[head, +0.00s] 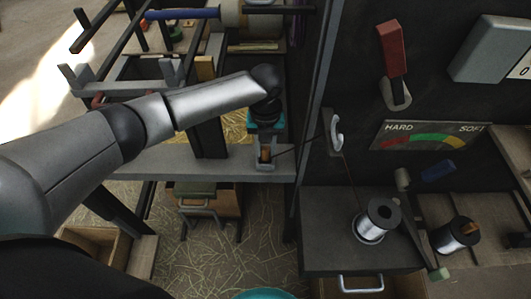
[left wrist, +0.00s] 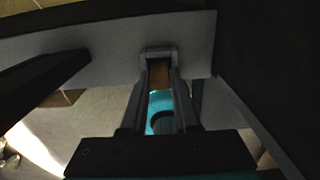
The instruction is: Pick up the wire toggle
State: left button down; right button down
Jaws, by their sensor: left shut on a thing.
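The wire toggle (head: 265,154) is a small brown piece at a grey bracket on the grey shelf (head: 190,162). A thin dark wire runs from it to the right, to a light curved guide (head: 336,130). My left gripper (head: 265,151) reaches down from above and is shut on the toggle. In the left wrist view the brown toggle (left wrist: 160,75) shows between the two fingers (left wrist: 160,72), by the grey bracket end. I cannot tell whether the toggle is still touching its bracket. My right gripper is not in view.
A wire spool (head: 372,221) stands on the dark bench at right, with a wire rising from it to the guide. Another spool (head: 455,233) sits farther right. A dark post (head: 318,100) stands just right of the gripper. A red-handled lever (head: 392,55) is on the dark panel.

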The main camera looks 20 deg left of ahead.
aim_at(265, 147)
pick_arm(q)
jog(key=shift+r, duration=0.1)
